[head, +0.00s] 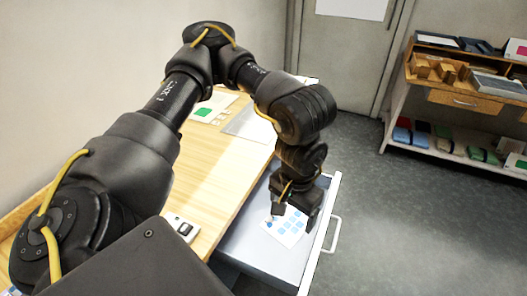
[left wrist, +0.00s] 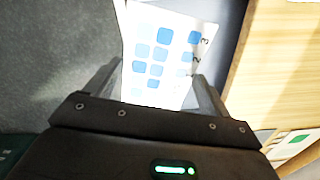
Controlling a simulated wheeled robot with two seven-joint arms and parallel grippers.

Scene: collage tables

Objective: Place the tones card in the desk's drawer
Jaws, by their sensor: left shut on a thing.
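The tones card (head: 289,230) is white with rows of blue squares. My left gripper (head: 293,205) is shut on it, and the card shows between the two fingers in the left wrist view (left wrist: 157,60). The desk's drawer (head: 262,254) is pulled out and looks pale grey inside. The gripper and card are over the open drawer in the head view; I cannot tell whether the card touches its floor. My right gripper is not in view.
The wooden desk top (head: 222,175) lies left of the drawer, with a card bearing a green patch (head: 204,113) and a grey sheet (head: 246,124). The drawer's white handle (head: 334,234) faces open floor. A shelf unit (head: 455,100) with boxes stands at the far right.

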